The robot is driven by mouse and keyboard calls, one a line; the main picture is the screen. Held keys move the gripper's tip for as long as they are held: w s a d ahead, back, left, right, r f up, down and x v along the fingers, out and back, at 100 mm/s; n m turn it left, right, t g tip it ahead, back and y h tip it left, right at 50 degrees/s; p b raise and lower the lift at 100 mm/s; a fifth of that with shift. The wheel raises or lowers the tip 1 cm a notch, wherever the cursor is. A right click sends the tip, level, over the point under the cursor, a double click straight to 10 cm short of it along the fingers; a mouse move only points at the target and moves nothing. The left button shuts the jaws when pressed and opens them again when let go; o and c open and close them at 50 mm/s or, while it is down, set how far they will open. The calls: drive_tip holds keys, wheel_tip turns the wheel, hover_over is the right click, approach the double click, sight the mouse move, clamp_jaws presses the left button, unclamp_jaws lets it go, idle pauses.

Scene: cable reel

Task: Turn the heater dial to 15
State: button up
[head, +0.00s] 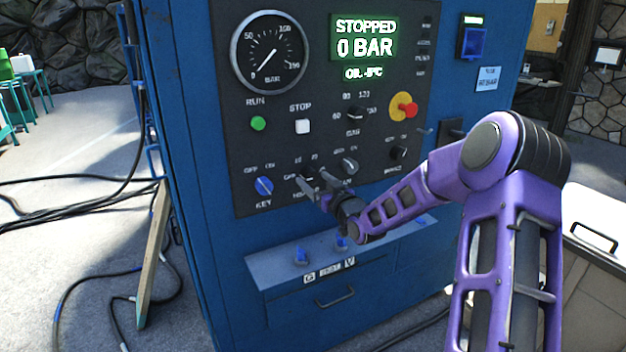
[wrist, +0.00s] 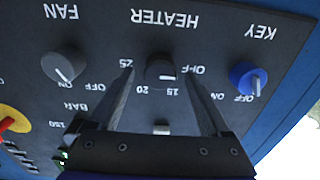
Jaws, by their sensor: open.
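The heater dial (wrist: 160,66) is a dark round knob on the black control panel, under the word HEATER in the upside-down wrist view. Marks OFF, 15, 20 and 25 surround it. Its short white line appears to lie toward the OFF side, though the exact setting is hard to read. My gripper (wrist: 164,82) is open, with one finger on each side of the dial; I cannot tell whether either touches it. In the head view my gripper (head: 312,190) is at the panel's lower part and largely hides the dial.
The blue key switch (wrist: 248,78) and grey fan knob (wrist: 64,67) flank the dial. A red-and-yellow knob (head: 404,106) is higher on the panel. The display (head: 364,38) reads STOPPED, 0 BAR.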

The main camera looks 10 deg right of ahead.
drive_tip(key=shift+x, duration=0.85)
drive_tip(key=shift+c, duration=0.3)
clamp_jaws()
drive_tip(key=shift+m, duration=0.4)
drive_tip(key=m, duration=0.4)
drive_tip(key=shift+m, duration=0.4)
drive_tip(key=m, duration=0.6)
